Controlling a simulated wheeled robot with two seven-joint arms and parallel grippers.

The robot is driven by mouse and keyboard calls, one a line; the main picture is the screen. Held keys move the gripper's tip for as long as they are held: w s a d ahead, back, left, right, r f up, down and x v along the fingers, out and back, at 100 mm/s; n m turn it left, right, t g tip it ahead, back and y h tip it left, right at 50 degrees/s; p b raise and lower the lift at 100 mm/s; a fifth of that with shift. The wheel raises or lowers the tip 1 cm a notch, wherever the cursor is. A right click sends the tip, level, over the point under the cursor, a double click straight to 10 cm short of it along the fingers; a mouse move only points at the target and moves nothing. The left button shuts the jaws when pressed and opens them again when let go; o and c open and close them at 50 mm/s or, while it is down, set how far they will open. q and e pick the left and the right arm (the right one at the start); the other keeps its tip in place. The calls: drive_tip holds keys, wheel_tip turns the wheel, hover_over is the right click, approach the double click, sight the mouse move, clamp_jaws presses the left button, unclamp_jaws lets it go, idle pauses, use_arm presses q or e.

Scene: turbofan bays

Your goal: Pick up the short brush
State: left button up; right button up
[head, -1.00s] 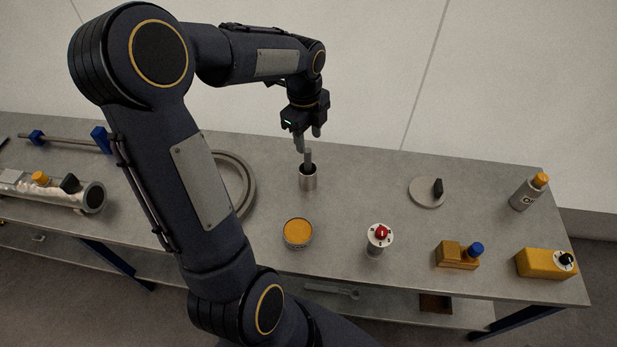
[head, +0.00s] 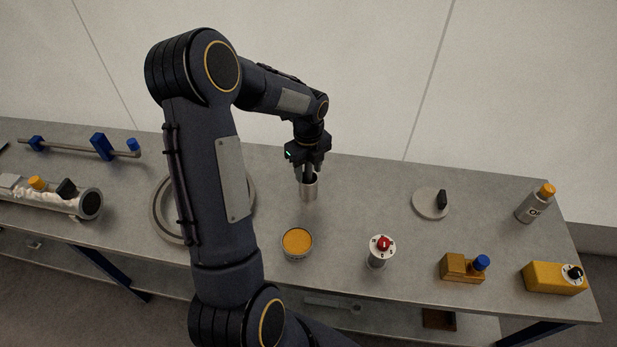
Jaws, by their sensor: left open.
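A small metal cup (head: 309,192) stands upright on the bench, right of the large ring. A grey handle, which I take for the short brush, stood up out of this cup a moment ago. It is now almost wholly hidden by my left gripper (head: 309,174). The left gripper points down over the cup with its jaws open, fingertips at about the cup's rim and around or beside the handle; I cannot tell which. Whether the fingers touch the cup is not clear. My right gripper is not in view.
A tin with an orange top (head: 297,243) and a red-knobbed cylinder (head: 379,250) stand in front of the cup. A round disc (head: 428,203) lies to the right. A large grey ring (head: 160,212) lies left, partly behind my arm. Bench surface around the cup is clear.

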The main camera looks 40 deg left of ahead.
use_arm(q)
drive_tip(key=c, duration=0.9)
clamp_jaws()
